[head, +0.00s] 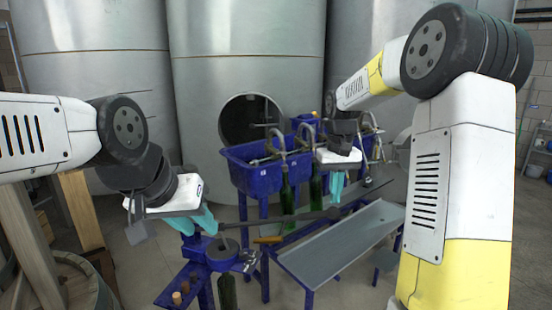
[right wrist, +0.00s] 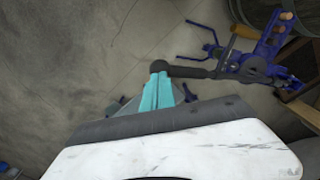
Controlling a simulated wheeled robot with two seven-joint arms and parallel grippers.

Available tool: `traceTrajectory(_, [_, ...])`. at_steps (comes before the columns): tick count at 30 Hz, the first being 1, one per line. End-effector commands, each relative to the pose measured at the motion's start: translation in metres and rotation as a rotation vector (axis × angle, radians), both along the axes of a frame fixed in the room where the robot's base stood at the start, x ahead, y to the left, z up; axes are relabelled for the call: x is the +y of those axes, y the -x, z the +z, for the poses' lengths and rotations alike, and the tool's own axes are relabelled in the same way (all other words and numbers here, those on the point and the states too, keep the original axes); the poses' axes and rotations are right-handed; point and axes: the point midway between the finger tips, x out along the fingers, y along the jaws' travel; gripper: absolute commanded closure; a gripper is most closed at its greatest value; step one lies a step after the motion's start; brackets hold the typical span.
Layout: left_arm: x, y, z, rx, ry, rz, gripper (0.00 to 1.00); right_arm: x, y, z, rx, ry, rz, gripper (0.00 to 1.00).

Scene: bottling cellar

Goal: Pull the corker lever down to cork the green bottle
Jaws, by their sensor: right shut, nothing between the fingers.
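The blue corker (head: 205,268) stands at the lower middle in the head view and at the upper right in the right wrist view (right wrist: 268,45). Its dark lever (head: 300,222) reaches out to the right, and in the right wrist view (right wrist: 205,72) its rounded end lies at my fingertips; contact is unclear. A green bottle (head: 228,293) stands under the corker head, partly cut off. My right gripper (head: 334,198) is shut and empty just above the lever, its teal fingers together (right wrist: 160,76). My left gripper (head: 197,232) looks open and empty, beside the corker's top.
A blue filler trough (head: 255,178) with spouts stands behind, with green bottles (head: 287,200) below it. A grey sloped tray (head: 340,245) lies right of the corker. Several corks (head: 185,287) sit on its blue shelf. Steel tanks (head: 245,60) close off the back.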

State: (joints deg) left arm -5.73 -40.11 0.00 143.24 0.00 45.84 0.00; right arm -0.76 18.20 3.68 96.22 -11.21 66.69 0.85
Motion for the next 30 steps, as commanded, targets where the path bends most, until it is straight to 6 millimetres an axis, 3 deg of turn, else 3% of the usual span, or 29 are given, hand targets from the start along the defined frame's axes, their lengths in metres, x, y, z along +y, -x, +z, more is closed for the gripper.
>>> traceTrajectory(15, [0.000, 0.000, 0.000, 0.000, 0.000, 0.000, 0.67, -0.008, 0.003, -0.025, 0.002, 0.000, -0.001, 1.00])
traceTrajectory(30, [0.000, 0.000, 0.000, 0.000, 0.000, 0.000, 0.67, -0.009, 0.004, -0.031, 0.005, 0.001, 0.000, 1.00])
